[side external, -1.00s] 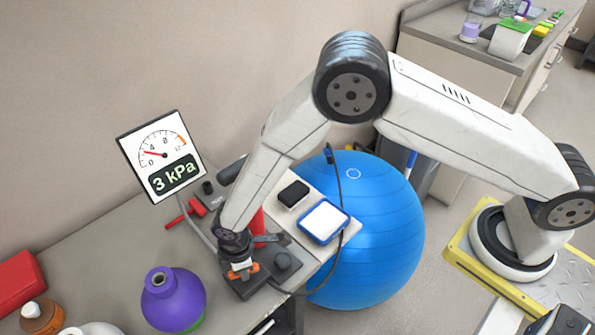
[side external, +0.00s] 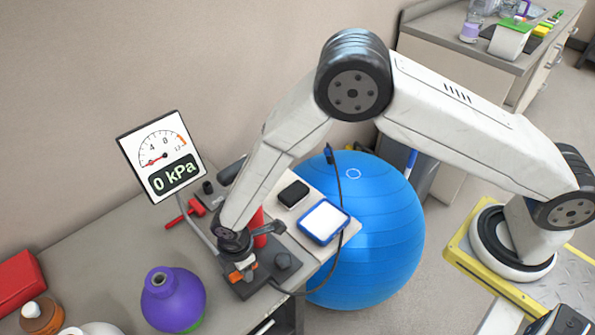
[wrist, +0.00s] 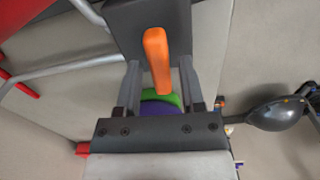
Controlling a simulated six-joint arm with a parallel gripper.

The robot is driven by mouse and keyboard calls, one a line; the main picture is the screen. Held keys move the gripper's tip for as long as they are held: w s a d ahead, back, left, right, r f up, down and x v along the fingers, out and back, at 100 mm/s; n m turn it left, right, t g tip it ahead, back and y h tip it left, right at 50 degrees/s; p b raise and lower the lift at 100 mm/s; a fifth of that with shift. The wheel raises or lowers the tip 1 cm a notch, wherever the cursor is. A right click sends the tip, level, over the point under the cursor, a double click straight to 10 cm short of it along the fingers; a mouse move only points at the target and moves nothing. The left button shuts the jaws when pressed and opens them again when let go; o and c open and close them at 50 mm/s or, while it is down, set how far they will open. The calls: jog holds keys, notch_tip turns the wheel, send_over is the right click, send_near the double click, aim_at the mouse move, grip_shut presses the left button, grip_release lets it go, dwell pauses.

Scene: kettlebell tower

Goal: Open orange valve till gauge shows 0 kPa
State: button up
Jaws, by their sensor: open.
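The gauge (side external: 162,157) stands at the left in the side view; its display reads 0 kPa and its needle points at the low end of the dial. The orange valve handle (wrist: 158,60) lies between the two fingers of my gripper (wrist: 158,75) in the wrist view, with gaps on both sides. In the side view, my gripper (side external: 238,265) points down over the dark valve block, and a bit of the orange valve (side external: 236,276) shows beneath it. My gripper is open. The fingers partly hide the valve in the side view.
A red handle (side external: 187,212) and a blue-framed device (side external: 324,221) lie nearby. A red box (side external: 18,282) is at far left.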

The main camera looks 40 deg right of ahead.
jog(key=shift+r, duration=2.85)
notch_tip(320, 180, up, 8)
jog(key=shift+w, duration=0.1)
